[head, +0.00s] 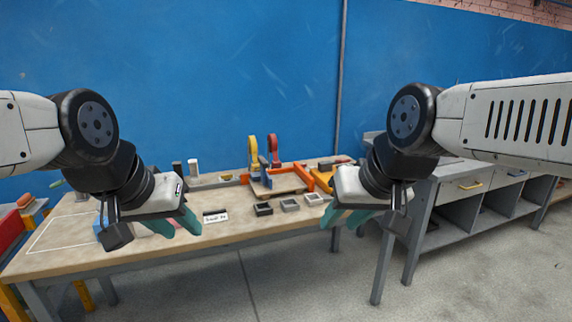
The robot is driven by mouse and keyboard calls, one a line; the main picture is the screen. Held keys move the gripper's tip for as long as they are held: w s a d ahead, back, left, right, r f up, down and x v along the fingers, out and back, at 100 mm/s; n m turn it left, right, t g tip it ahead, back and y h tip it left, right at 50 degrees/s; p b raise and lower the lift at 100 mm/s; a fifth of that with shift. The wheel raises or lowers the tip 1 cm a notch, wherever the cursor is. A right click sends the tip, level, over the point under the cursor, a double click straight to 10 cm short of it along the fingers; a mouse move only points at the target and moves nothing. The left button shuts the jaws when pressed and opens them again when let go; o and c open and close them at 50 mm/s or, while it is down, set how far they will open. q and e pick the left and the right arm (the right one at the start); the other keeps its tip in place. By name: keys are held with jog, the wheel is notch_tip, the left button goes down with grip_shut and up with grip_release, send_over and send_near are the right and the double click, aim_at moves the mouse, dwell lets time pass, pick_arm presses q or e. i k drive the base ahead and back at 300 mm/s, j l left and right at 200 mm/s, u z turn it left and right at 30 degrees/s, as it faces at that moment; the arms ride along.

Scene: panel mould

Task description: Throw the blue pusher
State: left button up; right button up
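A wooden mould tray with an orange frame (301,176) sits on the workbench at the centre of the head view. A yellow upright lever (253,150) and a red upright lever (273,148) stand at its back. A small blue part (257,187), which looks like the blue pusher, lies at the tray's left side. My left gripper (178,226) is left of the tray, over the bench, with teal fingers apart and nothing visible between them. My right gripper (345,218) is right of the tray near the bench's front edge, fingers apart, also seemingly empty.
Several small dark and grey square trays (289,204) lie along the bench front (232,243). A white label card (215,217) is beside them. A grey drawer cabinet (462,190) stands to the right.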

aim_at(263, 175)
jog(key=i+l, duration=1)
jog(key=i, duration=0.15)
jog(key=z, duration=0.05)
